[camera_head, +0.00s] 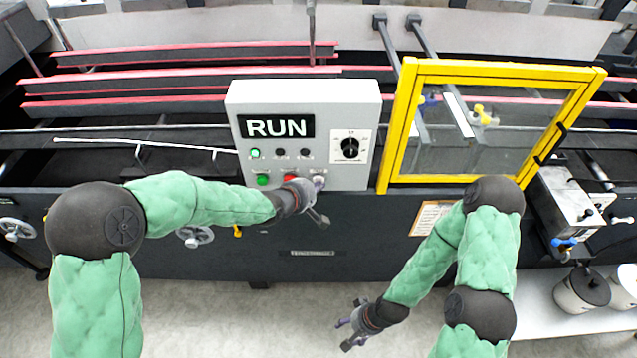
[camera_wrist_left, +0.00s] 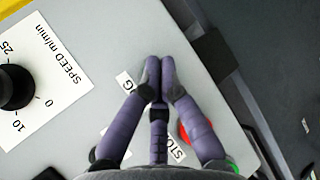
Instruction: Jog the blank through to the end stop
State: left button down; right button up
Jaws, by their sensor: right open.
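The control box (camera_head: 346,95) shows a RUN display (camera_head: 280,126) and a lit green lamp (camera_head: 255,154). Its lower row has a green button (camera_head: 263,180) and a red button (camera_head: 290,177). My left gripper (camera_head: 318,198) is at the lower right of this row, over its right end. In the left wrist view its fingers (camera_wrist_left: 158,82) are together with nothing between them, beside a partly covered label ending in G (camera_wrist_left: 125,82). Whether they touch a button is hidden. My right gripper (camera_head: 352,327) is open and empty, low over the floor. I cannot clearly make out the blank or the end stop.
A yellow-framed clear guard (camera_head: 398,125) stands right of the box. A speed dial (camera_head: 350,148) sits on the box and also shows in the left wrist view (camera_wrist_left: 14,88). Red-edged rails (camera_head: 130,88) run behind. Dark-lidded pots (camera_head: 583,290) stand at lower right.

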pick_arm(q)
jog(key=shift+s, duration=0.15)
dwell(0.6)
jog(key=shift+s, duration=0.75)
jog(key=s, duration=0.5)
dwell(0.6)
